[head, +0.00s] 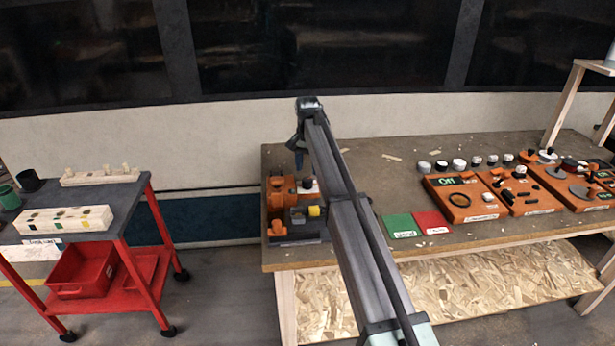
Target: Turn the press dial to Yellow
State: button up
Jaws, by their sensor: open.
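The orange press (277,192) stands at the left end of the wooden table. It has a dark base, grey parts, a small yellow block (314,211) and a white and black knob (307,184) on its upper right. Whether that knob is the dial, and what it points to, is too small to tell. My gripper (299,163) hangs above the press, pointing down, open and apart from it as far as I can tell. My arm hides the area just right of the press.
A green card (401,226) and a red card (432,222) lie right of my arm. Orange panels (463,198) and several round knobs stand farther right on the table (375,150). A red cart (140,250) with wooden blocks stands left, across a gap.

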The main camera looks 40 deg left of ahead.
aim_at(307, 179)
notch_tip(307, 179, up, 8)
dwell(0.4)
dwell(0.4)
